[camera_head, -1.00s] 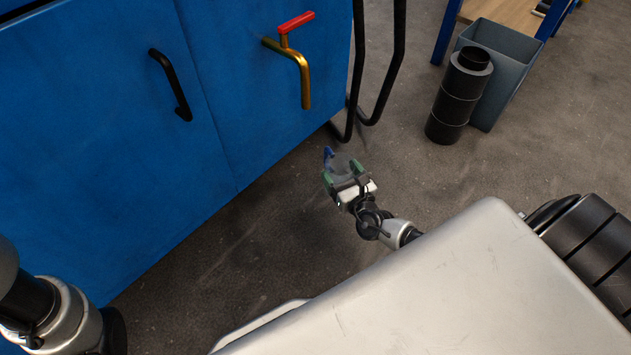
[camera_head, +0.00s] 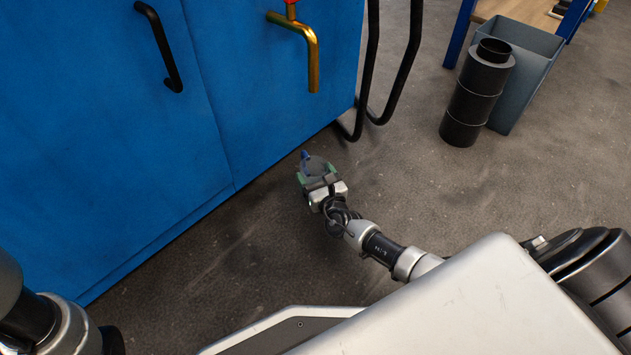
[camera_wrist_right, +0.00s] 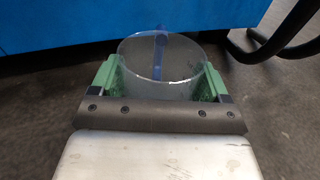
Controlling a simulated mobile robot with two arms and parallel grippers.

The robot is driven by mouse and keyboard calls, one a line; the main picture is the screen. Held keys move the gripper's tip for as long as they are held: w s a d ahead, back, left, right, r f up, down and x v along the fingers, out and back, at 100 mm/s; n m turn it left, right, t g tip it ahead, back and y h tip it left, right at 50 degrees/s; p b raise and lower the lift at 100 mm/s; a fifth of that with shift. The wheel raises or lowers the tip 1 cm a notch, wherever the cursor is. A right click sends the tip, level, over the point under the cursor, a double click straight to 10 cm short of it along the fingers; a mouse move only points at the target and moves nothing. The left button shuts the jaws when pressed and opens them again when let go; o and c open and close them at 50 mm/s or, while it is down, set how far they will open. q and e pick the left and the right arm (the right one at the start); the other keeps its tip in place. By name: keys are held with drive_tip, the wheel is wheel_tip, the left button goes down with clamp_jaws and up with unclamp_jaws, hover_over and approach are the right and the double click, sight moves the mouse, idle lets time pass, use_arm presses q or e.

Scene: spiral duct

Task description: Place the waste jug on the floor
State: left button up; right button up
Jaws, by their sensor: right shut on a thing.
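The waste jug (camera_head: 318,166) is a clear, see-through vessel with a blue handle on its far side. It also shows in the right wrist view (camera_wrist_right: 160,58), between two green fingers. My right gripper (camera_head: 316,176) is shut on the jug, one finger on each side; the wrist view shows the same grip (camera_wrist_right: 160,82). The jug is low, in front of the blue cabinet. I cannot tell whether its base touches the floor (camera_head: 250,245). My left arm shows at the lower left, but its gripper is out of view.
The blue cabinet (camera_head: 270,110) with a brass tap (camera_head: 312,55) stands behind the jug. Black tube legs (camera_head: 365,90) are at its right end. A black ribbed cylinder (camera_head: 475,95) and a grey bin (camera_head: 530,70) stand at the upper right. Floor between is clear.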

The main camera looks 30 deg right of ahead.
drive_tip(key=shift+f, duration=0.1)
drive_tip(key=o, duration=0.9)
drive_tip(key=s+p, duration=0.2)
drive_tip(key=s, duration=0.2)
drive_tip(key=s+p, duration=0.2)
drive_tip(key=s, duration=0.1)
drive_tip(key=s+p, duration=0.1)
drive_tip(key=s, duration=0.3)
drive_tip(key=shift+s+a+r+p, duration=0.2)
drive_tip(key=shift+s+a+p, duration=0.1)
drive_tip(key=shift+p, duration=0.1)
drive_tip(key=shift+s, duration=0.2)
drive_tip(key=shift+f, duration=0.1)
